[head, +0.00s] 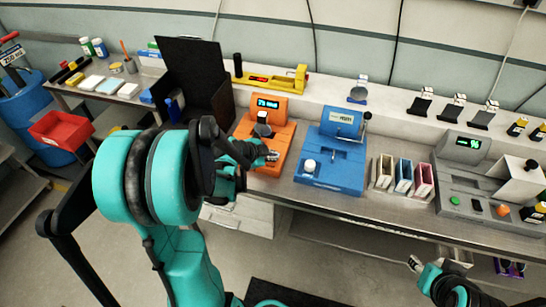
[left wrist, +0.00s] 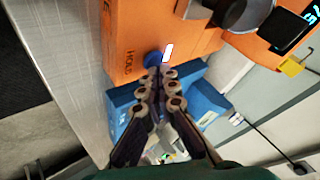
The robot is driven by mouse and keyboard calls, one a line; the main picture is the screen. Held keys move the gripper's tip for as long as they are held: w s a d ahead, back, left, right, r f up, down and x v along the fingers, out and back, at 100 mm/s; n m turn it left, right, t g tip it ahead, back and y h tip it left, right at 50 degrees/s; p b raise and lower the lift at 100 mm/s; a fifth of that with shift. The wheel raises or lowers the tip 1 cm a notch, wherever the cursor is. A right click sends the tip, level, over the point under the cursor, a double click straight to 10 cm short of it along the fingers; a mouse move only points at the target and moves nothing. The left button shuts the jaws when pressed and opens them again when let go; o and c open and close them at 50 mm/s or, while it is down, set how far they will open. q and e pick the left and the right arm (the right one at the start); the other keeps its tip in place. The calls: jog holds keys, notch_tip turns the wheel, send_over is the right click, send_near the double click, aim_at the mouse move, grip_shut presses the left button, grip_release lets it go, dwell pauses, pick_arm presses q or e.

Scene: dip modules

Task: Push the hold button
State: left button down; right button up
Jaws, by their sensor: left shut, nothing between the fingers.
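The orange machine (head: 268,130) stands on the bench with a lit display. In the left wrist view its orange face (left wrist: 135,30) carries the word HOLD, with a round blue hold button (left wrist: 152,59) beside a small lit white indicator (left wrist: 168,52). My left gripper (head: 270,157) is at the front of the orange machine. Its shut, empty fingertips (left wrist: 160,73) are right at the button's edge and partly cover it; I cannot tell whether they touch it. My right gripper (head: 415,265) is low at the right, away from the machine, and its opening is unclear.
A blue machine (head: 335,150) stands close to the right of the orange one. Small coloured holders (head: 403,178) and a grey control station (head: 470,185) stand further right. A black open case (head: 190,75) is at the left. A yellow device (head: 270,78) lies behind.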

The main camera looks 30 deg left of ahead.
aim_at(273, 164)
pick_arm(q)
jog(key=shift+r, duration=0.15)
notch_tip(273, 164, up, 6)
jog(key=p, duration=0.4)
jog(key=shift+p, duration=0.4)
jog(key=s+d+r+n+g+y+b, duration=0.1)
jog(key=s+d+n+b, duration=0.3)
jog(key=s+d+n, duration=0.7)
jog(key=s+d+r, duration=0.1)
jog(key=s+d, duration=0.3)
jog(key=s, duration=0.2)
jog(key=shift+s+g+y, duration=0.2)
jog(key=shift+g+y, duration=0.2)
